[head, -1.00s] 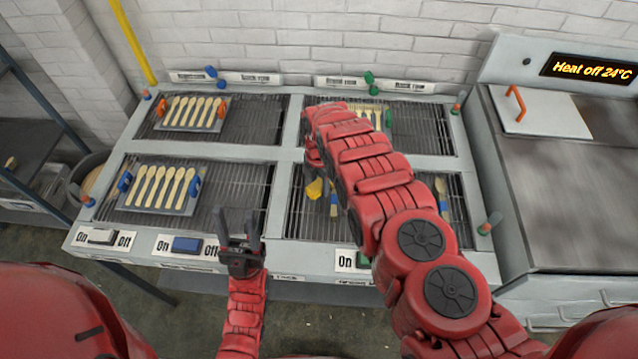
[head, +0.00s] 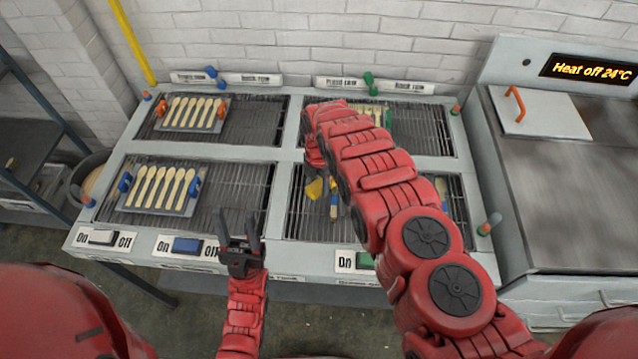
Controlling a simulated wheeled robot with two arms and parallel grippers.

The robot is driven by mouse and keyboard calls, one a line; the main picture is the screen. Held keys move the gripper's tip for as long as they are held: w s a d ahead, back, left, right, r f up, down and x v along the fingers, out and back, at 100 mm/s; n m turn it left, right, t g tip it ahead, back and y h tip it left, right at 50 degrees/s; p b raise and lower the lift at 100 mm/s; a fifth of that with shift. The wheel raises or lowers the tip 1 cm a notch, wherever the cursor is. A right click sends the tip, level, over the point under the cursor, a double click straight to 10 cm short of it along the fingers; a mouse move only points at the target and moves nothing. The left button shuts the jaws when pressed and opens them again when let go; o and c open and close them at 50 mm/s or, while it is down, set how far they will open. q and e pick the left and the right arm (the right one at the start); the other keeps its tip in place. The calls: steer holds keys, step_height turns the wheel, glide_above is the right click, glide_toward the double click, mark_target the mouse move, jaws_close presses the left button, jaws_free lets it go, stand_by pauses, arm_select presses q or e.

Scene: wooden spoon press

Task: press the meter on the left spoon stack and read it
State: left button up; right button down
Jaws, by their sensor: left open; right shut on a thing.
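My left gripper (head: 238,232) is open and empty, fingers pointing up, in front of the rack's front edge. My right arm reaches over the right half of the rack, and its wrist (head: 313,152) bends down there. Pale wooden spoons lie side by side on a front left tray with blue handles (head: 150,206) and on a back left tray with orange handles (head: 180,126).
A green-handled tray with spoons (head: 377,115) is partly hidden behind my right arm. Switches, including a blue one (head: 187,245), line the front edge. A heater display (head: 597,69) reads "Heat off 24°C".

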step_height(320, 180, up, 4)
steer(key=shift+r+p, duration=0.15)
steer(key=shift+p, duration=0.7)
steer(key=shift+r+p, duration=0.35)
steer(key=shift+r, duration=0.75)
